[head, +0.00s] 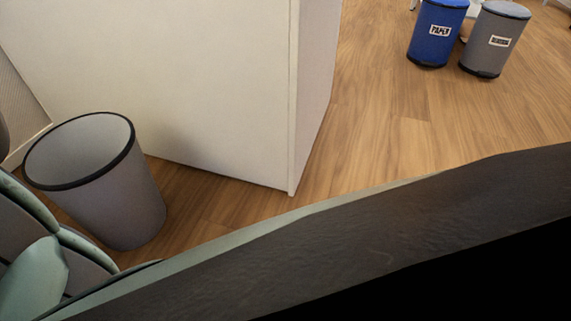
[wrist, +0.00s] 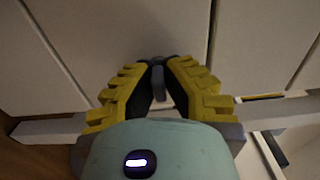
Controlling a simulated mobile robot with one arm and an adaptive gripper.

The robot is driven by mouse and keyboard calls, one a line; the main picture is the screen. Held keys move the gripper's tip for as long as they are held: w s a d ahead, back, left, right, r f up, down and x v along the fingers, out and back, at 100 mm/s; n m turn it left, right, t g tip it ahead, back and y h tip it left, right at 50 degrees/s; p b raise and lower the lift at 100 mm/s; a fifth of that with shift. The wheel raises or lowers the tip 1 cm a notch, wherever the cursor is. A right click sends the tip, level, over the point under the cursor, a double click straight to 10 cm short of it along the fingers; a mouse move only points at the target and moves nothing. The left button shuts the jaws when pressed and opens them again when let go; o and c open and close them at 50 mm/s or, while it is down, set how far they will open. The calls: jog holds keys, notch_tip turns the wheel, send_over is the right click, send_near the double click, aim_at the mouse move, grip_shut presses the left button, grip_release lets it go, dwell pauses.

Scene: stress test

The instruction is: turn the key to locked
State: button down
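My gripper (wrist: 157,64) shows in the wrist view, with yellow ribbed fingers and dark inner pads. The fingertips come together at the pale cabinet front (wrist: 120,30). A small grey piece, which looks like the key (wrist: 158,83), sits between the fingertips, and the fingers are closed on it. The lock behind the fingertips is hidden, so the key's turn angle cannot be read. The head view shows neither the key nor my gripper.
In the head view, a large white panel or cabinet (head: 170,80) stands on the wooden floor (head: 390,140). A grey waste bin (head: 125,205) stands at lower left. A blue paper bin (head: 434,45) and a grey bin (head: 488,55) stand at upper right. The floor between is clear.

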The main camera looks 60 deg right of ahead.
jog(key=shift+f, duration=0.1)
dwell(0.5)
jog(key=c, duration=1.1)
grip_release()
jog(key=v, duration=0.7)
jog(key=shift+s, duration=0.2)
